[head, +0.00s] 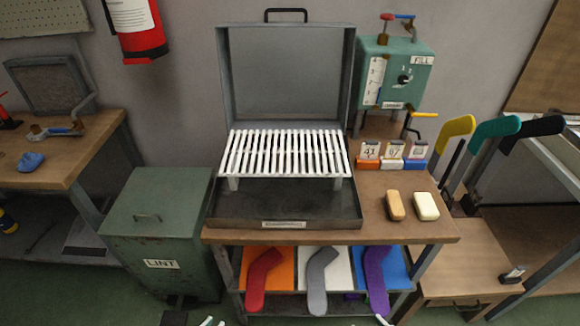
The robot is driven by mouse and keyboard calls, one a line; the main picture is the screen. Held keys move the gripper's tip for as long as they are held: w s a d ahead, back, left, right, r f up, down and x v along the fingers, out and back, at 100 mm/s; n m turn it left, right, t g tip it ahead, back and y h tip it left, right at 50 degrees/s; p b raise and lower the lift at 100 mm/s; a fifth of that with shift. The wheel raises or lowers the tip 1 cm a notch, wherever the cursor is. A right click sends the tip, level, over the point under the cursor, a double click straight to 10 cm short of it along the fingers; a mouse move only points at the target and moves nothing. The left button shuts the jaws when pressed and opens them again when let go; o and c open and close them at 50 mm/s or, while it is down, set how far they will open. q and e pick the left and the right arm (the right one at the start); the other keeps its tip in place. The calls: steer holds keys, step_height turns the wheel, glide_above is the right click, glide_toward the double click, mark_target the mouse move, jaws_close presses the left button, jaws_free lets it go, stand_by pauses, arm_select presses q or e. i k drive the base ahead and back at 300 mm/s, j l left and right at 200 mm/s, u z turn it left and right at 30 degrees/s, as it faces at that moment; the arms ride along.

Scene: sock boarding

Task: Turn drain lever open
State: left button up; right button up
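A green tank (395,75) with a dial, a gauge and a FILL label stands at the back right of the workbench. A yellow-handled lever (424,115) sticks out to the right from a dark valve low on the tank. A second lever (398,16), red and blue, sits on top of the tank. I cannot read a drain label on either lever. Pale tips at the bottom edge seem to be my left gripper (212,321) and my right gripper (382,320), both mostly cut off and far from the levers.
An open grey case with a white slatted rack (285,153) fills the middle of the workbench (375,230). Numbered cards (393,150) stand just below the tank. Two soap-like blocks (410,206) lie nearer. Yellow, teal and black sock-shaped boards (495,130) stand at right.

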mark_target(413, 114)
steer(key=l+u, duration=0.4)
steer(key=l, duration=2)
